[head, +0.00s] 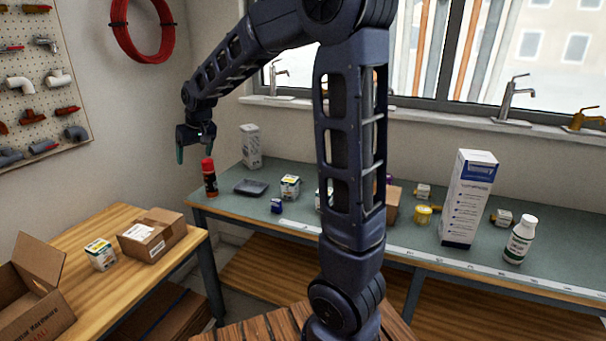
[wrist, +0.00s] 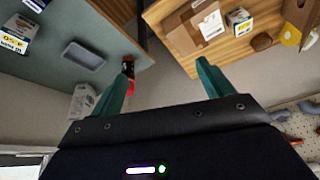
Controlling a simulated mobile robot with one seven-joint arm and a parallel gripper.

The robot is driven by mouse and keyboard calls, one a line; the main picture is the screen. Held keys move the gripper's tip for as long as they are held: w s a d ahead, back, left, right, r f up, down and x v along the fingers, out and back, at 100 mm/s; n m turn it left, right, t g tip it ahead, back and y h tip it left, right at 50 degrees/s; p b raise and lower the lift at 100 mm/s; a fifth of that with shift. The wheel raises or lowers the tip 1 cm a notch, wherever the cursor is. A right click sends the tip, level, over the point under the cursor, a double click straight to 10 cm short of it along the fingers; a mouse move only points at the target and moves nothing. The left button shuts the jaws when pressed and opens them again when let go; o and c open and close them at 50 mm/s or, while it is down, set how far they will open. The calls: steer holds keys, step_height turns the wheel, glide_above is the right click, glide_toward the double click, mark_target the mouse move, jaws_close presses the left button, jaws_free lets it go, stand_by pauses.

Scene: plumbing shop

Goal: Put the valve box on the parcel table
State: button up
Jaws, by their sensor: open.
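Two small white boxes with yellow and blue labels look alike, and I cannot read which is the valve box. One white box (head: 101,254) stands on the wooden parcel table (head: 121,219), beside a taped carton; it also shows in the wrist view (wrist: 239,20). The other labelled box (head: 290,187) stands on the green workbench (head: 235,204); a similar box shows at the wrist view's left edge (wrist: 17,32). My gripper (head: 195,150) is open and empty, high near the bench's left end; its green fingers (wrist: 165,72) touch nothing.
A taped carton (head: 151,236) and an open carton (head: 37,290) occupy the parcel table. A red-capped can (head: 209,177), dark tray (head: 250,187) and tall white carton (head: 250,147) stand on the bench's left end. My arm hides part of the bench.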

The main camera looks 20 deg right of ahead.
steer(key=s+d+r+m+h, duration=0.1)
steer(key=s+d+m, duration=0.3)
steer(key=s+d, duration=2.1)
steer(key=s+h, duration=0.1)
steer(key=s, duration=0.3)
steer(key=shift+m+t, duration=0.3)
steer(key=shift+m, duration=0.1)
